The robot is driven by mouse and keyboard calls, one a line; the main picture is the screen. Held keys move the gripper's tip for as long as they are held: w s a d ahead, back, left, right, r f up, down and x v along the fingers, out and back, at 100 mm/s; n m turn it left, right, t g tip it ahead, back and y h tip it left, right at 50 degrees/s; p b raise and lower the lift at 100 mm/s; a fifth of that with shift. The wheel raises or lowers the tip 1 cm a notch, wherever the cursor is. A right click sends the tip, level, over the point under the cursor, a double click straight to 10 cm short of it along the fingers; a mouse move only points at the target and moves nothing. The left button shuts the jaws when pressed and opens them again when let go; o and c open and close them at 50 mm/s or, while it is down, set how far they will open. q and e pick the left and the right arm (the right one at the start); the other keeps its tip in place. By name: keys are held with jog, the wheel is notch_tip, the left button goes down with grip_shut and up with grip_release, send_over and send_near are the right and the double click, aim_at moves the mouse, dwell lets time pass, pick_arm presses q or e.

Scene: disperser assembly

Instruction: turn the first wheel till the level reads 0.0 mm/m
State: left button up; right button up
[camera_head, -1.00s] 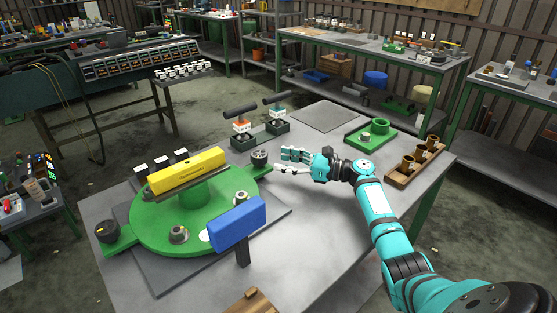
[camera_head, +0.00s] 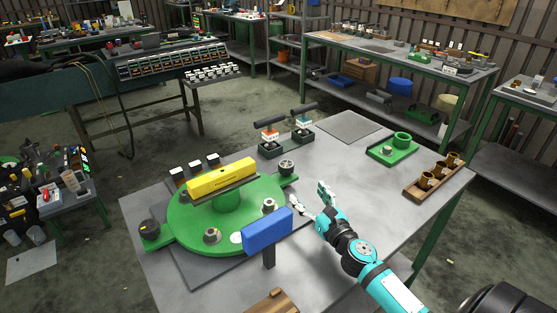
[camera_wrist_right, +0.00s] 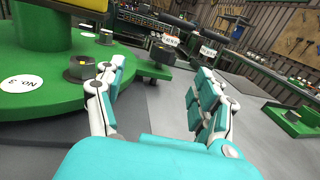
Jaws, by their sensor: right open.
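A blue box (camera_head: 267,232) on a post stands at the base's front; no reading can be read. A dark wheel (camera_head: 150,228) sits on the left tab, and another dark wheel (camera_head: 287,167) on the right tab. I cannot tell which is first. My right gripper (camera_head: 311,195) is open and empty, on the near side of the right-tab wheel and apart from it. In the wrist view, that wheel (camera_wrist_right: 150,68) appears beyond and between the fingers (camera_wrist_right: 162,72). My left gripper is not in view.
Metal fittings (camera_head: 212,235) and (camera_head: 269,204) stand on the base. Behind are black-handled tools (camera_head: 270,135). A green tray (camera_head: 392,150) and a wooden block with brass cups (camera_head: 433,178) lie at right. The table between them and the base is clear.

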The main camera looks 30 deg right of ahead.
aim_at(291, 169)
jog(key=shift+s+a+m+h, duration=0.1)
jog(key=shift+s+m+h, duration=0.3)
jog(key=shift+s, duration=0.25)
jog(key=w+d, duration=0.1)
jog(key=w, duration=0.4)
jog(key=w+d, duration=0.1)
jog(key=w, duration=0.5)
jog(key=w+d, duration=0.1)
jog(key=w, duration=0.5)
jog(key=shift+f, duration=0.15)
jog(key=c, duration=1.2)
jog(key=shift+n+y, duration=0.3)
jog(key=shift+y, duration=0.2)
jog(key=shift+n+y, duration=0.7)
jog(key=shift+y, duration=0.4)
